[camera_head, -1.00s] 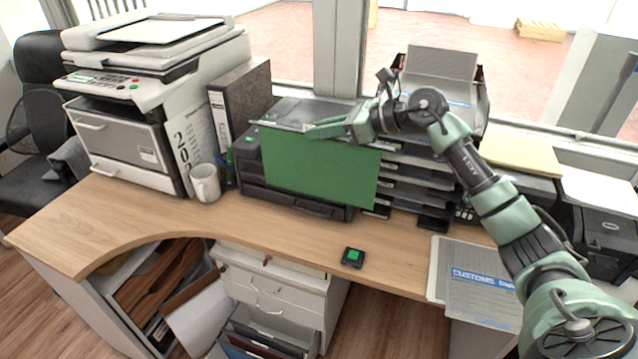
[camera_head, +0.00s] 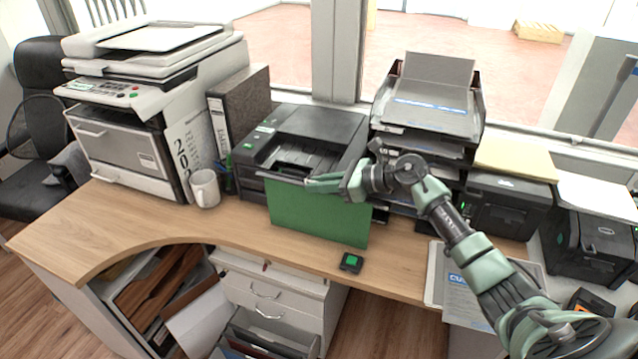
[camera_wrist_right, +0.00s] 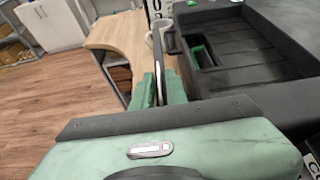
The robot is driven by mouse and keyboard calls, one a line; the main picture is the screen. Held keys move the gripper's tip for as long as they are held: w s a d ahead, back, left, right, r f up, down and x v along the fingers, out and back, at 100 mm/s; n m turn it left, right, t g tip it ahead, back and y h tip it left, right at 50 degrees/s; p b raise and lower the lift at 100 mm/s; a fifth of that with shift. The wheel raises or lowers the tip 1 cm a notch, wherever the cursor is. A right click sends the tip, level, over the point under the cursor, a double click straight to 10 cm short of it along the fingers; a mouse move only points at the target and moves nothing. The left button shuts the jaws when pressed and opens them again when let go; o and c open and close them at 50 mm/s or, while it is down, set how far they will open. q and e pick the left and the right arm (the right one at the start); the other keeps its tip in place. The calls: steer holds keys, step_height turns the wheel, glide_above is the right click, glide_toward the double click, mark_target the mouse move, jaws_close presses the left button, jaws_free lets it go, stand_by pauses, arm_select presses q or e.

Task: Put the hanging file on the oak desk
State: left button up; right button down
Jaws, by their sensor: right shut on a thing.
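The green hanging file (camera_head: 318,214) hangs upright in front of the black printer, over the middle of the oak desk (camera_head: 235,213). My right gripper (camera_head: 322,183) is shut on its top edge. In the right wrist view the gripper's green fingers (camera_wrist_right: 158,92) pinch the file's thin edge (camera_wrist_right: 158,48). I cannot tell whether the file's bottom edge touches the desk top. My left gripper is not in view.
The black printer (camera_head: 312,128) stands behind the file. A white mug (camera_head: 205,188) stands left of it, and letter trays (camera_head: 428,105) stand to the right. A small black device with a green top (camera_head: 351,262) lies near the front edge. Bare desk lies to the left.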

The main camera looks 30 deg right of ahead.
steer(key=shift+f, duration=0.15)
steer(key=c, duration=1.4)
jaws_free()
steer(key=shift+r, duration=0.25)
steer(key=b+v, duration=0.1)
steer(key=v, duration=0.4)
steer(key=b+v, duration=0.1)
steer(key=v, duration=0.4)
steer(key=shift+s+d+f, duration=0.15)
steer(key=shift+s+d, duration=0.05)
steer(key=shift+s, duration=0.05)
steer(key=shift+b+v, duration=0.35)
steer(key=shift+v, duration=0.45)
steer(key=shift+a, duration=0.1)
